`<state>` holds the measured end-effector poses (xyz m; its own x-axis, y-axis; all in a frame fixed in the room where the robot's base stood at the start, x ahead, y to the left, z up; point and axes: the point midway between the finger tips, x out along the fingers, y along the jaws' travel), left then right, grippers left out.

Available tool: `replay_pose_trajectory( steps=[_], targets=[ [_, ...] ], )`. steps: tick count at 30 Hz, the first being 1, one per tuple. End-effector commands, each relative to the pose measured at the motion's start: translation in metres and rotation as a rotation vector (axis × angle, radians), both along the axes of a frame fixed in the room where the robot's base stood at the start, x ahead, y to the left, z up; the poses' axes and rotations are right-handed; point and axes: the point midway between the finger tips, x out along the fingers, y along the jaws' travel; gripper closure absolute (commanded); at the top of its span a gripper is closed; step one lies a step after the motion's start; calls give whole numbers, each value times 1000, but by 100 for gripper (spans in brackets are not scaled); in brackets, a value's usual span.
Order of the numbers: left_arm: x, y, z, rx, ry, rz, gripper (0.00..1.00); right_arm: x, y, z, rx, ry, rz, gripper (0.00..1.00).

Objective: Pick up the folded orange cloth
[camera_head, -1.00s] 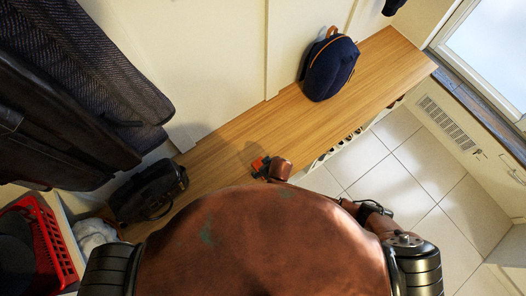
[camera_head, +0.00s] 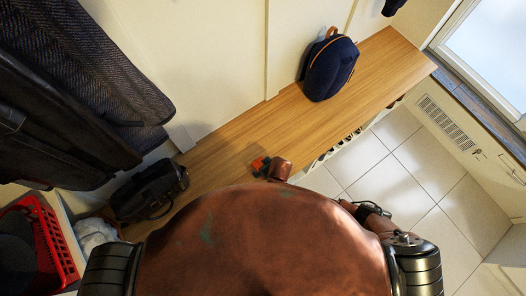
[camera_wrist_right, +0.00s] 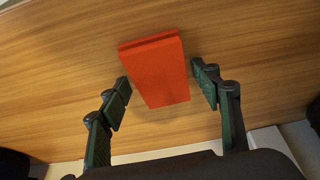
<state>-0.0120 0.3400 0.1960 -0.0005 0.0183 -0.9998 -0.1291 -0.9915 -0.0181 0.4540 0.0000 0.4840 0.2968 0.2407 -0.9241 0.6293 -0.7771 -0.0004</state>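The folded orange cloth (camera_wrist_right: 156,72) lies flat on the wooden bench in the right wrist view, its folded layers showing along the top edge. My right gripper (camera_wrist_right: 160,77) is open, with one finger on each side of the cloth. A gap shows between the cloth and the right finger; the left finger is very close to its edge, and I cannot tell if it touches. In the head view the cloth (camera_head: 259,162) is a small orange patch, partly hidden by my right gripper and arm. My left gripper is not in view.
A dark blue backpack (camera_head: 331,68) stands on the bench (camera_head: 225,140) by the wall. A black bag (camera_head: 150,190) sits at its left end. A red basket (camera_head: 47,240) and hanging dark coats (camera_head: 90,70) are at the left.

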Motion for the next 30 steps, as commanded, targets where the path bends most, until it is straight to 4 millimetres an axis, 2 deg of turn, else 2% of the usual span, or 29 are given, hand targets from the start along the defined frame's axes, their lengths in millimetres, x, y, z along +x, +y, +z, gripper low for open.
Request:
replay_pose_trajectory(
  steps=[1,11,24,30],
  targets=[
    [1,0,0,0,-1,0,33,0,0,0,0,0,0,47],
    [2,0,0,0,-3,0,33,0,0,0,0,0,0,70],
    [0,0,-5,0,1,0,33,1,0,4,-1,-2,2,70],
    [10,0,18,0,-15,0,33,1,-1,26,0,-4,-3,70]
  ],
)
